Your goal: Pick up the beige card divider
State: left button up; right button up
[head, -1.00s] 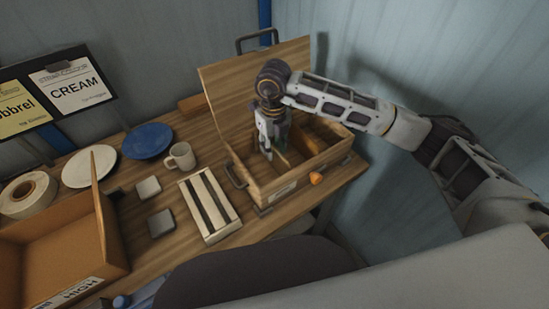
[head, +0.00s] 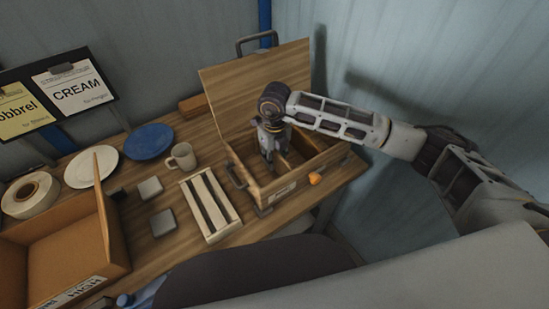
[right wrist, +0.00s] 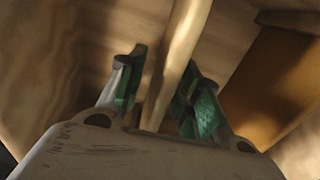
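The beige card divider (right wrist: 180,55) stands on edge inside the open wooden box (head: 292,184), seen close up in the right wrist view. My right gripper (head: 268,158) reaches down into the box. In the right wrist view, the green-padded fingers of this gripper (right wrist: 165,92) are apart, one on each side of the divider. The gripper looks open around it; I cannot tell whether either pad touches it. In the head view the gripper hides part of the divider. My left gripper is not in view.
The box's raised lid (head: 250,85) stands behind my right gripper. Left of the box are a slatted rack (head: 211,205), a mug (head: 182,157), a blue plate (head: 148,141) and a white plate (head: 91,168). A cardboard box (head: 60,245) stands at the front left.

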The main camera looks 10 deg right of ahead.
jog(key=shift+f, duration=0.45)
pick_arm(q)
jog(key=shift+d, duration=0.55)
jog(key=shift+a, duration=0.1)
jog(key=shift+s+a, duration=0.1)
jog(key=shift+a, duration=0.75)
pick_arm(e)
grip_shut()
